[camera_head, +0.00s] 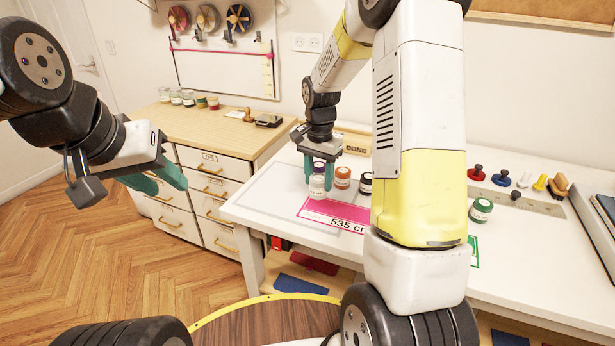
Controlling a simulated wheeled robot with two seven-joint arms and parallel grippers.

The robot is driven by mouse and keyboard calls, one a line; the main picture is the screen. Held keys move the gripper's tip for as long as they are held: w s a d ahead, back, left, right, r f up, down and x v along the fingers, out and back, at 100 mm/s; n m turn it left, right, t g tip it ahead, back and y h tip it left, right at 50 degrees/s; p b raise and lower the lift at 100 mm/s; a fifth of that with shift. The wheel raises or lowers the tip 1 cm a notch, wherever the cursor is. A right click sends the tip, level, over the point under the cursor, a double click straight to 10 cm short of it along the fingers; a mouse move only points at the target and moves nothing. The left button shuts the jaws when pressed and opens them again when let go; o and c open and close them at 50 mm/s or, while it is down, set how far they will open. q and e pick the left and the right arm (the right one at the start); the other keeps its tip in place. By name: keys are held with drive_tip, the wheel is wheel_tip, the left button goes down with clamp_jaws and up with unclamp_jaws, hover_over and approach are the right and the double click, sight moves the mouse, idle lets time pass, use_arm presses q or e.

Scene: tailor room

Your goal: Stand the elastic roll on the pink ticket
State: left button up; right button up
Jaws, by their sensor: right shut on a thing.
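The pink ticket (314,214), printed "535 c…", lies flat on the white table; my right arm hides its right part. My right gripper (319,182), with teal fingers, is shut on a small white roll with a purple top (317,187). I take this to be the elastic roll, but its label is too small to read. It is upright at the ticket's far left edge; I cannot tell whether its base touches the ticket. My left gripper (158,183) is open and empty, over the floor in front of the drawers, far from the ticket.
A roll with an orange-red top (342,177) and a dark-topped one (365,183) stand just right of the held roll. A green-topped roll (480,210) stands farther right by a green-edged ticket. A "DONE" box (355,146) is behind. The table's front left is clear.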

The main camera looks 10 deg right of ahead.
sight(318, 188)
drive_tip(key=shift+w+f, duration=0.1)
drive_tip(key=shift+w, duration=0.35)
drive_tip(key=shift+s+f, duration=0.1)
drive_tip(key=shift+f, duration=1.55)
drive_tip(key=shift+f, duration=0.2)
drive_tip(key=o, duration=1.3)
drive_tip(key=shift+o, duration=0.2)
